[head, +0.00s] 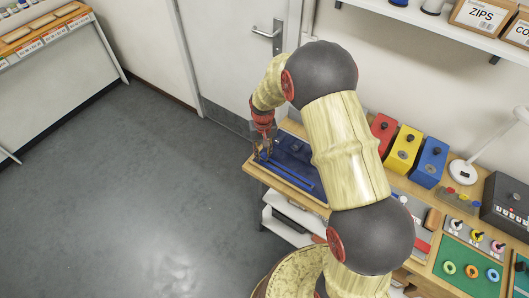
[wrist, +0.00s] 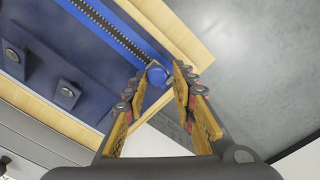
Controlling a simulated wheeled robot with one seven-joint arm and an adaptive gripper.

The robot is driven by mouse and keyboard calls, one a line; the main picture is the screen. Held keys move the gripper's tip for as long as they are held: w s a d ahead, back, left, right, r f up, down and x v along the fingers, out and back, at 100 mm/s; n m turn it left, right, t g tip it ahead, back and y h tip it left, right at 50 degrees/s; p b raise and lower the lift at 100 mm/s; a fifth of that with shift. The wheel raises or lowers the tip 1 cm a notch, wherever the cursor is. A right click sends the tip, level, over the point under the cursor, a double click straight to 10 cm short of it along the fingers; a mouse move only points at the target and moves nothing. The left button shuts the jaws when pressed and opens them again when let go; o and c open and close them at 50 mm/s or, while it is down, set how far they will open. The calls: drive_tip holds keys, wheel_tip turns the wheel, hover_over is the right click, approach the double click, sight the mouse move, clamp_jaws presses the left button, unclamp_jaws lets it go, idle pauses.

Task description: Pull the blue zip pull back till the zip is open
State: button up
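The zip pull (wrist: 156,75) is a round blue knob at the end of the zip by the board's edge in the wrist view. The zip (wrist: 112,32) is a dark toothed line between blue strips, running to the upper left from the pull. My gripper (wrist: 161,74) has yellow fingers on either side of the pull, with a narrow gap showing on the right. It looks open around the pull. In the head view my gripper (head: 264,153) is low over the left end of the blue panel (head: 299,174); the pull is too small to make out there.
The panel lies in a wooden frame (head: 265,176) at the bench's left end. Red (head: 383,132), yellow (head: 403,150) and blue (head: 430,162) boxes stand along the wall. The grey floor (head: 120,200) left of the bench is clear.

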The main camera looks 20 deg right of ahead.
sight(263, 155)
drive_tip(key=o, duration=0.3)
drive_tip(key=shift+o, duration=0.2)
wheel_tip(263, 155, up, 12)
idle(0.5)
idle(0.4)
drive_tip(key=s+r+t+b, duration=0.2)
drive_tip(key=s+r, duration=0.3)
drive_tip(key=s, duration=0.4)
drive_tip(key=s+r+n+t+b, duration=0.1)
drive_tip(key=s+r+b, duration=0.1)
drive_tip(key=s+r, duration=0.4)
drive_tip(key=s+r+t+b, duration=0.2)
drive_tip(key=s+r, duration=0.3)
drive_tip(key=s, duration=0.8)
drive_tip(key=shift+s+d+r+t, duration=0.25)
drive_tip(key=shift+s+r+t, duration=0.05)
drive_tip(key=shift+r, duration=0.05)
idle(1.5)
